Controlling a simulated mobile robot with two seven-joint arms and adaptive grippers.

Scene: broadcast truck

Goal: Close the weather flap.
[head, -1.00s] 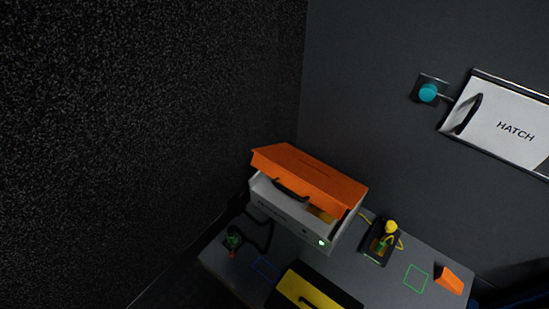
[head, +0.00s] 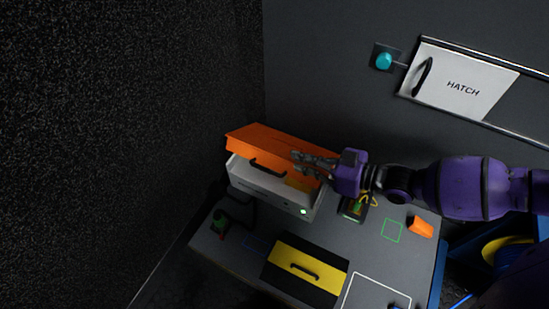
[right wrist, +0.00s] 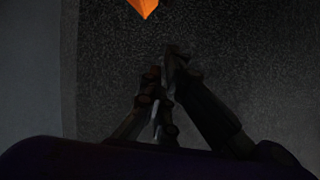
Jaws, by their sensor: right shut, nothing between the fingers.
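The weather flap is most likely the orange lid (head: 265,143) on the white box (head: 250,181) at the back left of the table. It is raised, with a gap between it and the box, and has a dark handle on its front edge. My right gripper (head: 296,160) is shut and empty, at the right part of the orange lid in the head view; I cannot tell whether it touches. In the dark right wrist view the fingers (right wrist: 165,70) point toward an orange corner (right wrist: 143,6) at the top. My left gripper is not in view.
A yellow and black case (head: 308,258) lies at the table front. An orange block (head: 420,227) sits at the right, beside a green outlined square. A white hatch (head: 465,85) and a teal knob (head: 384,61) are on the wall. A dark speckled wall stands at the left.

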